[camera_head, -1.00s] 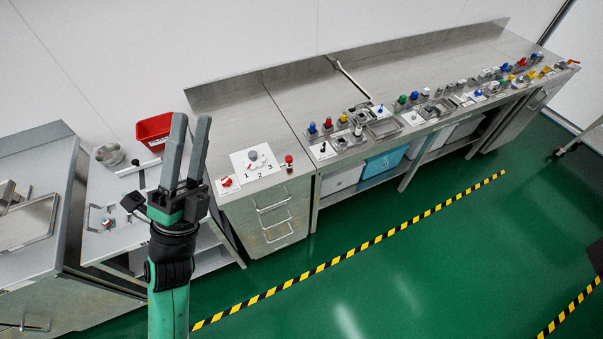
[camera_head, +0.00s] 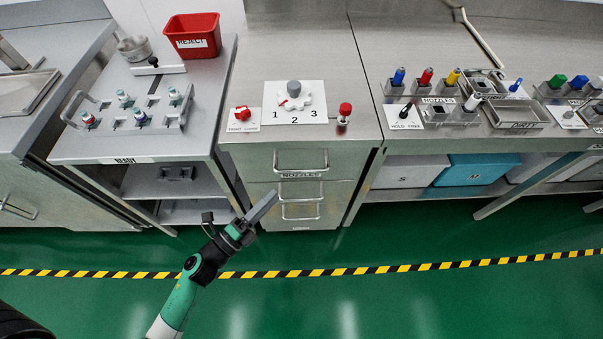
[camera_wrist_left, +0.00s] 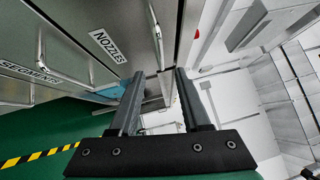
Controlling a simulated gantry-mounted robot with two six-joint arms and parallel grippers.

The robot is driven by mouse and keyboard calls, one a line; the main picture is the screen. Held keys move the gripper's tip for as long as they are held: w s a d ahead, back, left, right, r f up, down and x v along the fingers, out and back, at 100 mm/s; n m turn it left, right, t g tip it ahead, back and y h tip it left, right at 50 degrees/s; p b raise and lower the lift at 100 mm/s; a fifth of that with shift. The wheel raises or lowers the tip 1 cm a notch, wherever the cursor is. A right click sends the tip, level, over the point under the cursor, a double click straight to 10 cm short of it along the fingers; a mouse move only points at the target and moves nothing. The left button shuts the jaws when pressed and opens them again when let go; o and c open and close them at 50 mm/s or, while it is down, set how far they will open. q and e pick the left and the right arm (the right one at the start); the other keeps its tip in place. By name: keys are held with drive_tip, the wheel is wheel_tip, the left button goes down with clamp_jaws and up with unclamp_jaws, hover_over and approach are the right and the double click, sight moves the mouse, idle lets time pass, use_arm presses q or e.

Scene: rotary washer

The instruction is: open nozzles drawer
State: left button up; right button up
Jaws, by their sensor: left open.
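The nozzles drawer (camera_head: 262,164) is at the top of the steel drawer cabinet and looks shut. Its NOZZLES label (camera_head: 301,174) sits just below the top bar handle (camera_head: 301,161). In the left wrist view, the label (camera_wrist_left: 107,46) is left of a bar handle (camera_wrist_left: 157,38), which lies ahead of the gap between my fingers. My left gripper (camera_head: 264,206) is open and empty, in front of the cabinet's lower left part, below the top handle in the head view. Contact with the cabinet does not show. My right gripper is not in view.
Lower drawers have their own handles (camera_head: 300,212); a SEGMENTS label (camera_wrist_left: 28,73) shows in the wrist view. A rotary switch panel (camera_head: 294,116) and a red button (camera_head: 345,109) are on the cabinet top. A workbench with a red bin (camera_head: 194,45) stands left. The green floor in front is clear.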

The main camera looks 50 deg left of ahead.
sight(300, 170)
use_arm(q)
drive_tip(key=w, duration=0.3)
drive_tip(key=w+r+b, duration=0.1)
drive_tip(key=w, duration=0.7)
drive_tip(key=shift+w+a+r, duration=0.1)
drive_tip(key=shift+a+r, duration=0.15)
clamp_jaws()
idle(0.8)
